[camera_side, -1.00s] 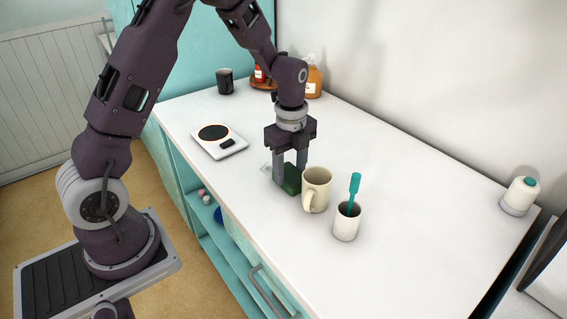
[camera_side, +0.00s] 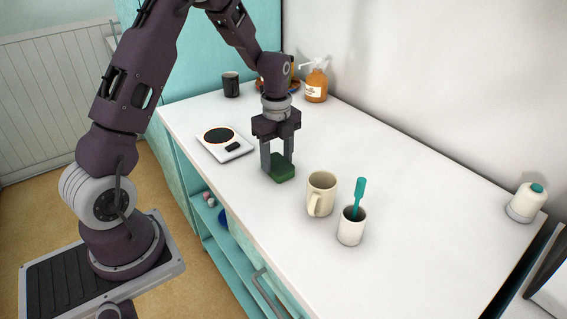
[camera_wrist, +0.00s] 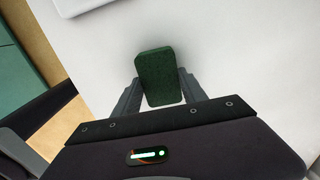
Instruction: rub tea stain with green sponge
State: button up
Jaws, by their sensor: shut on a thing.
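My gripper (camera_side: 276,162) is shut on the green sponge (camera_side: 281,174), which sits between the two grey fingers at or just above the white counter (camera_side: 400,190). In the wrist view the dark green sponge (camera_wrist: 160,78) lies between my gripper's fingers (camera_wrist: 160,82) and reaches past their tips. Whether the sponge touches the counter I cannot tell. No tea stain is visible in either current view; the counter under the sponge and gripper is hidden.
A cream mug (camera_side: 321,193) and a white cup (camera_side: 351,228) holding a teal-handled tool (camera_side: 359,191) stand to the right. A kitchen scale (camera_side: 225,145) lies to the left. A dark cup (camera_side: 231,84) and an amber pump bottle (camera_side: 316,84) stand behind. The counter's right half is mostly clear.

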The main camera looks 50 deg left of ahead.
jog(key=shift+a, duration=1.6)
jog(key=shift+d, duration=5.45)
jog(key=shift+d+r, duration=0.2)
notch_tip(320, 180, up, 8)
jog(key=shift+f, duration=0.2)
